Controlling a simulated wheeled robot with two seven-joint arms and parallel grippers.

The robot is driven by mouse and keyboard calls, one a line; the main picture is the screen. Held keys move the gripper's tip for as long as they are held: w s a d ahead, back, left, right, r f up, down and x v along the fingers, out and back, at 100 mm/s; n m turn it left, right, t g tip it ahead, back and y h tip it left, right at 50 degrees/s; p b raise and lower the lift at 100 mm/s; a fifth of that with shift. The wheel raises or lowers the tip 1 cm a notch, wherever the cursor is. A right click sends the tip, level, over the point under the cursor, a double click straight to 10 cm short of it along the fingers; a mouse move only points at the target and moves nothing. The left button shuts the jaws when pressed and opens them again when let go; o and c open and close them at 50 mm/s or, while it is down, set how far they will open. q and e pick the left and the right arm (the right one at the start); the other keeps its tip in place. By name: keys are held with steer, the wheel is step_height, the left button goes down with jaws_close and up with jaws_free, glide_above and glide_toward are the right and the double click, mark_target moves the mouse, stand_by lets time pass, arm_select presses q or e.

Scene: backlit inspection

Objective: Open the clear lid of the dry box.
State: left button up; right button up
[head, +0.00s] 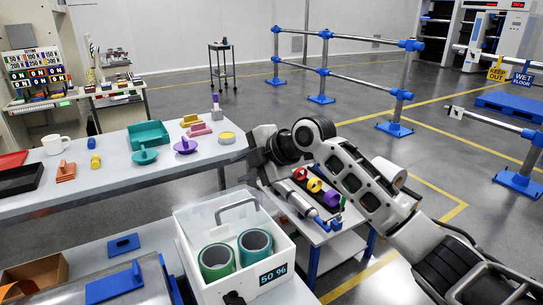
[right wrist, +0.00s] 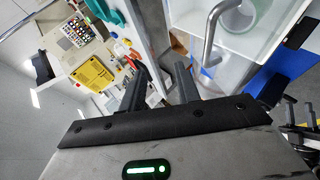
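The dry box (head: 198,284) is a white box at the bottom centre of the head view, with a "50 %" display on its front. Two green rolls (head: 216,262) show inside through its top. The clear lid itself is hard to make out; it looks down on the box. A grey arched handle (head: 237,204) stands at the top's far side and also shows in the right wrist view (right wrist: 213,35). My right gripper (head: 253,178) is beyond the box, close to the handle but apart from it. Its fingers (right wrist: 158,75) are spread and empty. My left gripper is not in view.
A long table (head: 110,175) behind the box carries a mug, a teal bin and several small coloured parts. A small cart (head: 315,235) with coloured rolls stands right of the box, under my right arm.

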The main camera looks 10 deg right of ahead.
steer(key=b+v, duration=0.1)
steer(key=v, duration=0.9)
steer(key=shift+s+r, duration=0.15)
steer(key=shift+r, duration=0.05)
steer(key=shift+d, duration=0.15)
steer(key=s+a+f+m+t+h, duration=0.1)
steer(key=s+f+m, duration=0.3)
steer(key=f, duration=0.7)
steer(key=s+a+f+m+t, duration=0.15)
steer(key=f+m, duration=0.45)
steer(key=f, duration=0.6)
steer(key=s+d+f+m+h, duration=0.2)
steer(key=s+f+m, duration=0.3)
steer(key=s, duration=0.6)
steer(key=s+d+f+m+h, duration=0.1)
steer(key=s+d+f+m, duration=0.1)
steer(key=s+f+m, duration=0.4)
steer(key=s+f, duration=0.3)
steer(key=s, duration=0.1)
steer(key=shift+s+h, duration=0.35)
steer(key=shift+h, duration=0.05)
